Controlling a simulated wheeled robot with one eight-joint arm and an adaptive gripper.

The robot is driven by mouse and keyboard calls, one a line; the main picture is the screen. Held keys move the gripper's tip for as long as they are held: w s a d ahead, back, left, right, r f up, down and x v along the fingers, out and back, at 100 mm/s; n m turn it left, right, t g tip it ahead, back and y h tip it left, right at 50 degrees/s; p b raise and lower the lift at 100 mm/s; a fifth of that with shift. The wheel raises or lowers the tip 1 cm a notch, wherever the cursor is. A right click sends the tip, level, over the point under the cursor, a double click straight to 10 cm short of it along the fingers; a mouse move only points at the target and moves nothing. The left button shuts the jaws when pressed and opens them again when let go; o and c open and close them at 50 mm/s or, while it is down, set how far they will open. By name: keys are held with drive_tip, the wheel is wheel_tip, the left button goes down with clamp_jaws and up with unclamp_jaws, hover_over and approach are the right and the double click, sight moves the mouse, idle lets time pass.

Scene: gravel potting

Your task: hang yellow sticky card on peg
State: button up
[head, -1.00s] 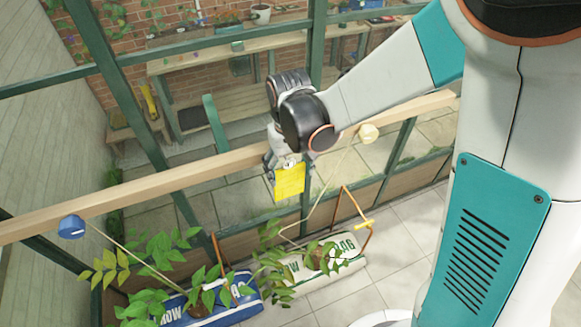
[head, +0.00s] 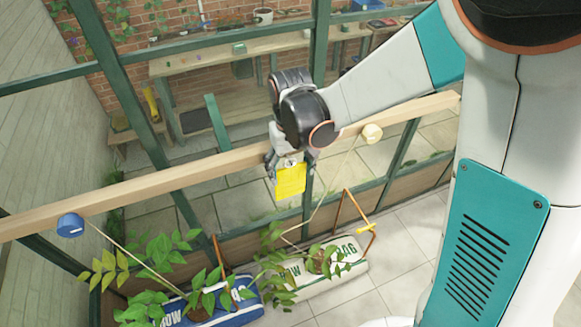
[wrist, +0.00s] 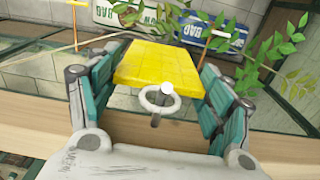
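The yellow sticky card (head: 291,180) hangs below my gripper (head: 290,168), in front of the wooden rail. In the wrist view the card (wrist: 160,66) lies between the two fingers of my gripper (wrist: 162,80), which seem to press on its side edges. A pale ring (wrist: 160,98) is at the card's near edge. A small peg with a pale round head (wrist: 167,88) stands at the rail and appears to pass through the ring; exact contact is hard to tell. In the head view my wrist hides part of the rail there.
The wooden rail (head: 120,194) crosses the scene, with a blue knob (head: 70,225) and a cream knob (head: 371,133) on it. Below stand a blue bag (head: 240,312) and a white bag (head: 345,265) with leafy plants. A bench (head: 190,64) is behind the glass frame.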

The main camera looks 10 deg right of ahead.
drive_tip(key=o, duration=0.5)
drive_tip(key=shift+r, duration=0.1)
